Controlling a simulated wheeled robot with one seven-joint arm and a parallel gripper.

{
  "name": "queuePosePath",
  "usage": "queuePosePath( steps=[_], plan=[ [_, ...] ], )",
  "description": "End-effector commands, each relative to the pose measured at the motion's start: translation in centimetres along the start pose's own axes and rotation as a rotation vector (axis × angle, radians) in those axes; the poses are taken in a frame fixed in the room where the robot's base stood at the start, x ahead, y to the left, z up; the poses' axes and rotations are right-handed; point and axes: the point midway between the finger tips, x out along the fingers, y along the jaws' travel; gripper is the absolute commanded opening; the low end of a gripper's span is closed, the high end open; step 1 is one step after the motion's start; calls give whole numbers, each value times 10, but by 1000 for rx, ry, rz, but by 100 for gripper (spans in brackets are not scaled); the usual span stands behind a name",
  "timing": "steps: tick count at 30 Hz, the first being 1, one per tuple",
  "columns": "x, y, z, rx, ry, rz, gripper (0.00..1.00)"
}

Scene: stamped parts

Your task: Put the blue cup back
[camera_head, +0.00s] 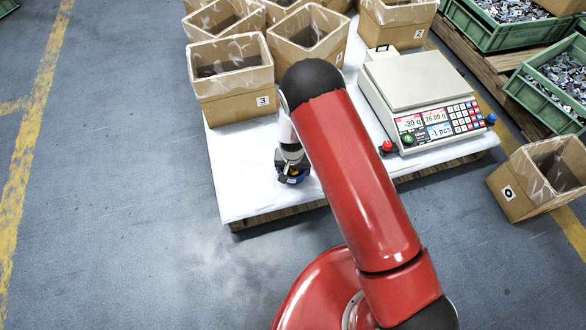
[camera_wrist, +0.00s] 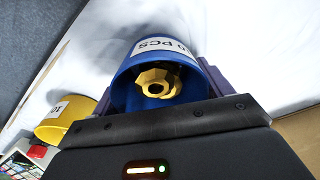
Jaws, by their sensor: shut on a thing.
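The blue cup (camera_wrist: 126,90) is between the fingers of my gripper (camera_head: 291,168), which is shut on it. In the wrist view the cup's open mouth faces the camera. It bears a white label ending in "0 PCS", partly cut off, and a gold, nut-like thing shows inside it. In the head view only a small dark blue bit of the cup shows below my gripper, over the white-topped pallet (camera_head: 235,185) near its front edge. I cannot tell whether the cup touches the surface.
A yellow cup (camera_wrist: 68,115) with a white label lies at the left in the wrist view. A counting scale (camera_head: 418,78) stands right of my arm. Cardboard boxes, one marked 3 (camera_head: 235,98), stand behind. Another box (camera_head: 540,178) sits on the floor at right. The pallet's front left is clear.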

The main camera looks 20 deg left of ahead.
Motion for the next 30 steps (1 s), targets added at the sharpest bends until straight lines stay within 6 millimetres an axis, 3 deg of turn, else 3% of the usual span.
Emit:
queuePosePath(
  steps=[10,11,15,25,30],
  plan=[
    [4,-1,-1,0,3,-1,42],
    [3,0,0,0,2,-1,81],
    [2,0,0,0,2,-1,99],
    [-4,-1,-1,0,3,-1,100],
    [-32,-1,-2,0,6,-3,100]
  ],
)
